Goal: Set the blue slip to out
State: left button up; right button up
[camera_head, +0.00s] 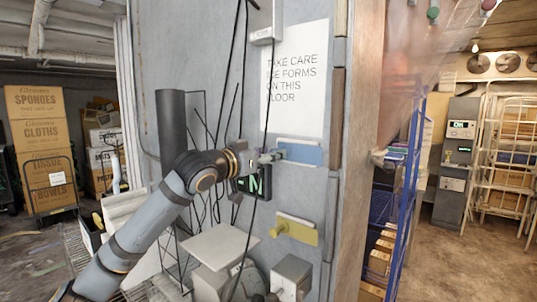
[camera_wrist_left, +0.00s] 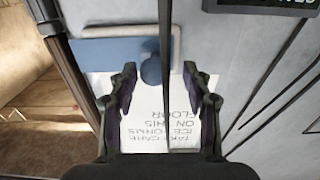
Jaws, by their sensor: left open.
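The blue slip (camera_head: 304,154) is a flat blue plate under a pale holder strip on the grey wall panel. It also shows at the top left of the left wrist view (camera_wrist_left: 105,52), with a round blue knob (camera_wrist_left: 151,68) at its end. My left gripper (camera_head: 270,157) is at the knob end of the slip in the head view. In the wrist view its two fingers (camera_wrist_left: 160,80) are open, with the knob between or just beyond their tips, closer to the left finger. I cannot tell whether they touch it. My right gripper is out of view.
A yellow slip (camera_head: 303,234) with a knob sits lower on the panel. A dark display (camera_head: 255,186) with green letters is partly hidden by my left wrist. Black cables (camera_head: 238,60) hang close by. A white notice (camera_head: 296,75) is above. A blue rack (camera_head: 407,180) stands right.

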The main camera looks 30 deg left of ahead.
pick_arm(q)
notch_tip(320, 180, up, 10)
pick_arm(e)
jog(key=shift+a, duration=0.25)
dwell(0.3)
pick_arm(q)
jog(key=shift+a, duration=0.1)
dwell(0.3)
